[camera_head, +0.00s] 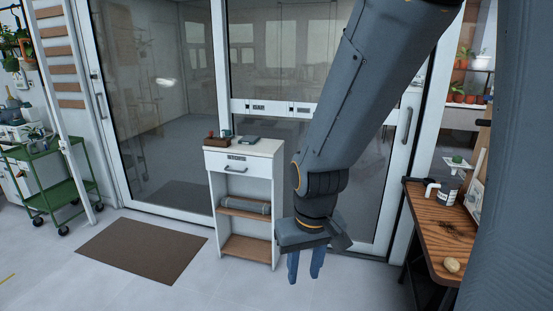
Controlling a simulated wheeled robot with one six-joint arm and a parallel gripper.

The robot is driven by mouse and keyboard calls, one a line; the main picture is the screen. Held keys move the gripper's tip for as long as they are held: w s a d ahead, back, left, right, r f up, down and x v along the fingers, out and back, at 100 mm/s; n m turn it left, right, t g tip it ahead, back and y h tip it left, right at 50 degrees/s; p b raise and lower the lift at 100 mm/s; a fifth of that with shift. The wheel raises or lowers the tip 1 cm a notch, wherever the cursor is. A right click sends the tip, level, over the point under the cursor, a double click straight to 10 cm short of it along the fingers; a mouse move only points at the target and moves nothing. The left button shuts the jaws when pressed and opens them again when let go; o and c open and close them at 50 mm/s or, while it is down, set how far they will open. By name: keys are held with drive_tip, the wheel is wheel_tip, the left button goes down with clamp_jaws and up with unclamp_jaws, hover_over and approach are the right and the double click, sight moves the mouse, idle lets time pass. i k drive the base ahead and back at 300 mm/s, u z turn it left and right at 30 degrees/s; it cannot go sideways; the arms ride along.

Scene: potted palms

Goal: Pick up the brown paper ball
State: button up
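A small tan, rounded lump (452,265) lies on the wooden table (437,232) at the lower right, near its front edge. It looks like the brown paper ball, but it is too small to be sure. My gripper (304,277) hangs in the lower middle, pointing down, with its two bluish fingers apart and nothing visible between them. It is well to the left of the lump and not touching it. Part of the table's right side is hidden behind my own dark body part.
A white cabinet (246,161) with small items on top stands behind and left of my gripper. A green cart (72,186) is far left. A brown mat (142,250) lies on open floor.

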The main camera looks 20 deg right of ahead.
sight(451, 264)
drive_tip(key=z, duration=1.05)
drive_tip(key=i, duration=0.95)
drive_tip(key=z, duration=0.7)
